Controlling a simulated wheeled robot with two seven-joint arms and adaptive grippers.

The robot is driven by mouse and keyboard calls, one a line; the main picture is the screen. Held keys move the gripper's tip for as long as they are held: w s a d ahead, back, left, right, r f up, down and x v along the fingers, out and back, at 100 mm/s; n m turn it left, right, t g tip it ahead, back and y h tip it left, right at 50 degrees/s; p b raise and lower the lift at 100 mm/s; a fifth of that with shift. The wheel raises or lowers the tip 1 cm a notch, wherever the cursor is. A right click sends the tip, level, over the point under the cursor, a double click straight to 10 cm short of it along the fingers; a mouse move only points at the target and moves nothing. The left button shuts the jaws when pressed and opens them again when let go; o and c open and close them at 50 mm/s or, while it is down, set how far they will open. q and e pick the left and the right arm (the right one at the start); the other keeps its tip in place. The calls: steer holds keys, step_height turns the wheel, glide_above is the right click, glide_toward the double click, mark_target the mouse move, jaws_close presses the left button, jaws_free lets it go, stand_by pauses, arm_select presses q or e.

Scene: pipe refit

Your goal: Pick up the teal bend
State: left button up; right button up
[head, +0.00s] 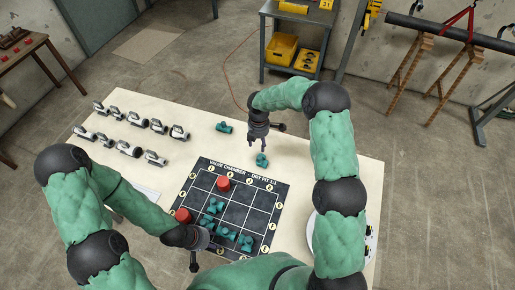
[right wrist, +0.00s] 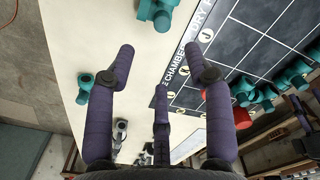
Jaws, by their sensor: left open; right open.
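A teal pipe fitting (head: 262,160) lies on the table just beyond the top edge of the dark mat; it also shows at the top of the right wrist view (right wrist: 158,14). A second teal fitting (head: 224,127) lies farther back and left, and shows at the left of the right wrist view (right wrist: 84,86). The pictures are too small to tell surely which is the bend. My right gripper (head: 259,146) is open and empty above the nearer fitting, its fingers (right wrist: 163,54) apart and not touching it. My left gripper (head: 194,263) is open and empty near the table's front edge.
The gridded mat (head: 258,193) holds several teal fittings (head: 227,233) and two red pieces (head: 223,184). Grey-and-black valves (head: 136,119) stand in rows at the table's left. A white round plate (head: 316,236) is at the right, partly behind my arm.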

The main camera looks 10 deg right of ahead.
glide_above(260, 157)
steer(key=f, duration=0.3)
steer(key=w+f, duration=0.1)
steer(key=f, duration=0.1)
steer(key=shift+a, duration=0.25)
steer(key=f, duration=0.4)
steer(key=shift+s+d+f, duration=0.25)
steer(key=shift+s+f, duration=0.05)
steer(key=shift+s, duration=0.1)
steer(key=shift+f, duration=0.4)
jaws_close()
